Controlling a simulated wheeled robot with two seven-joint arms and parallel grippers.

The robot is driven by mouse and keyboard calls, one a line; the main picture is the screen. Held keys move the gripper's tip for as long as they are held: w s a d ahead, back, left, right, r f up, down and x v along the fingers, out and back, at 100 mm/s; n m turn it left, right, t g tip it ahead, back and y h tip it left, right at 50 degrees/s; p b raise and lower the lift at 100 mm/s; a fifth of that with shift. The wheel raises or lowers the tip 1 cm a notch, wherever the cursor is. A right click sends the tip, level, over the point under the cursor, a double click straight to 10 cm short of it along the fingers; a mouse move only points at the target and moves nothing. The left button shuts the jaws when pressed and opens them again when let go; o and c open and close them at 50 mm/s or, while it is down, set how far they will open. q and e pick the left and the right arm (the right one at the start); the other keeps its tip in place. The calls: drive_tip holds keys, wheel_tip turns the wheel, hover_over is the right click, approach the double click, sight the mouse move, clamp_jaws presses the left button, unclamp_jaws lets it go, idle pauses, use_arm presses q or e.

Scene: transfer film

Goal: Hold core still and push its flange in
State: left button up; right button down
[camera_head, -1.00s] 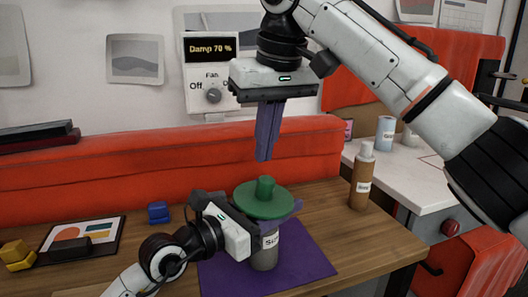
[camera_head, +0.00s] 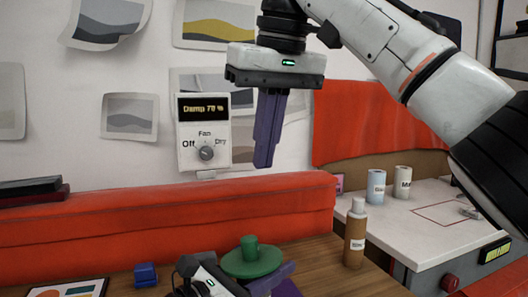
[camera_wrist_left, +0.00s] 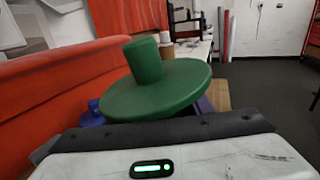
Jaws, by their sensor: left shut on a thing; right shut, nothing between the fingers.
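The flange, a green disc with a short round knob (camera_head: 249,247), is low in the head view. In the left wrist view the flange (camera_wrist_left: 150,93) fills the middle. The core below it is hidden or out of the picture now, so how deep the flange sits cannot be told. My left gripper (camera_head: 268,282) is low in the head view, its purple fingers shut just under the disc, around the hidden core. My right gripper (camera_head: 264,162) is shut and empty, pointing down, well above the flange.
A brown bottle (camera_head: 355,232) stands right of the flange on the wooden table (camera_head: 322,255). An orange-red padded barrier (camera_head: 170,219) runs behind. A wall panel (camera_head: 205,130) reads "Damp 70 %". The white counter (camera_head: 420,235) holds two rolls.

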use_arm(q)
drive_tip(key=o, duration=1.2)
